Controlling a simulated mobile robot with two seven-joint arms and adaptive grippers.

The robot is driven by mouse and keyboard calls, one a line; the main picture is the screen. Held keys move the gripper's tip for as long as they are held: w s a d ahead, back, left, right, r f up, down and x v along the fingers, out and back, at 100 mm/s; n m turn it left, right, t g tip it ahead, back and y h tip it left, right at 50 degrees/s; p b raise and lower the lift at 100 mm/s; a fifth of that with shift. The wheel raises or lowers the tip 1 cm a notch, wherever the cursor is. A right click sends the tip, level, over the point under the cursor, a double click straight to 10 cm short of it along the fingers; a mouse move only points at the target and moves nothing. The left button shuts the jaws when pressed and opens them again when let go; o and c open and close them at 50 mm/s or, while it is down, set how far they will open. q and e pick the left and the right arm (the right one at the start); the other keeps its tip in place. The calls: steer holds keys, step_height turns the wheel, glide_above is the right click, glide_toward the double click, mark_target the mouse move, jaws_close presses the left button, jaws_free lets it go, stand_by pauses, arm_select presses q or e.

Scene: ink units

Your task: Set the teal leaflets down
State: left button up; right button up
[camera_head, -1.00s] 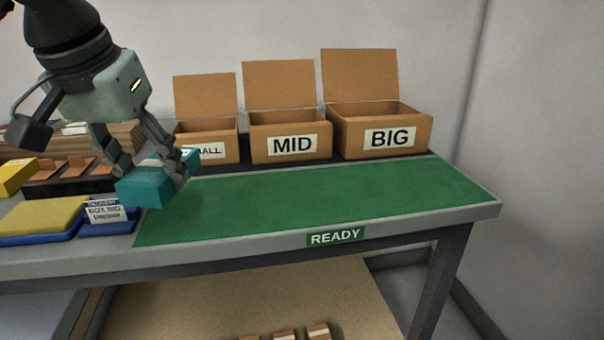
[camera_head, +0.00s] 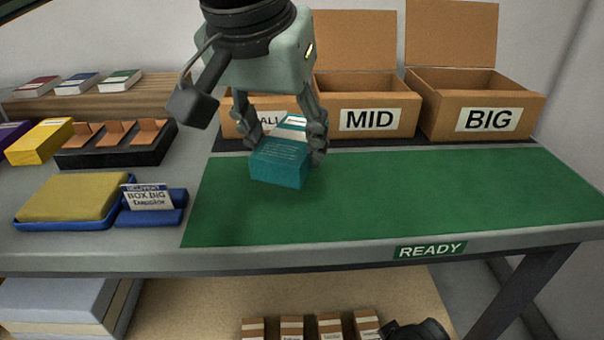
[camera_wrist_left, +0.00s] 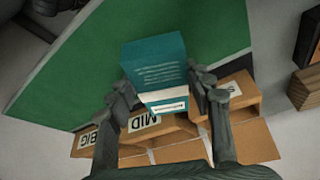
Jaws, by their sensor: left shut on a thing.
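The teal leaflets (camera_head: 279,165) are a teal block with a white label band, held between the fingers of my left gripper (camera_head: 283,135). They are over the left part of the green READY mat (camera_head: 400,195); I cannot tell whether their underside touches it. In the left wrist view the teal leaflets (camera_wrist_left: 155,68) stick out from between the two fingers of the left gripper (camera_wrist_left: 165,100), with the green mat (camera_wrist_left: 85,70) behind. A dark rounded part at the bottom edge of the head view may be my right arm; its fingers do not show.
Open cardboard boxes stand behind the mat: SMALL (camera_head: 238,122), partly hidden, MID (camera_head: 368,110) and BIG (camera_head: 480,105). Left of the mat are a yellow sponge pad (camera_head: 72,197), a blue card holder (camera_head: 152,215) and a black tray (camera_head: 115,158). The mat's middle and right are clear.

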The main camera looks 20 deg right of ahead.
mark_target(298, 202)
arm_select(q)
steer(key=shift+s+d+f, duration=0.45)
steer(key=shift+s+d, duration=0.1)
steer(key=shift+f, duration=2.1)
steer(key=o, duration=1.4)
steer(key=v, duration=1.2)
steer(key=shift+w+r, duration=0.1)
